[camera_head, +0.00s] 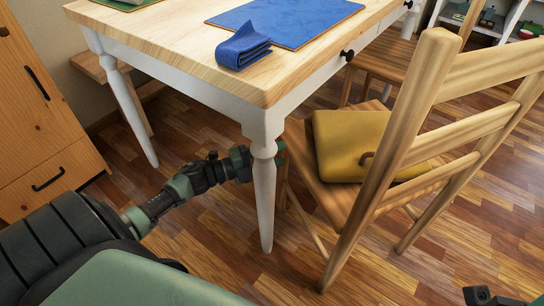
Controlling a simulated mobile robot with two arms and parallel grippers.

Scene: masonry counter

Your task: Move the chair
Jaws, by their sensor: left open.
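The wooden chair (430,75) stands upright at the right, its slatted back towards me and its seat facing the table. A mustard cushion (350,140) lies on the seat. My left gripper (280,150) is open beside the table's near leg (264,195), at the left side of the chair seat. The leg hides part of the gripper, and I cannot tell whether it touches the leg or the chair. Only a part of my right arm shows in the bottom right corner; its gripper is not in view.
The wood-topped white table (165,50) stands left of the chair. A blue mat (300,15) and a folded blue cloth (243,46) lie on it. Another chair (385,58) stands behind. A wooden cabinet (35,110) is at the left. Floor (450,265) is clear at the front right.

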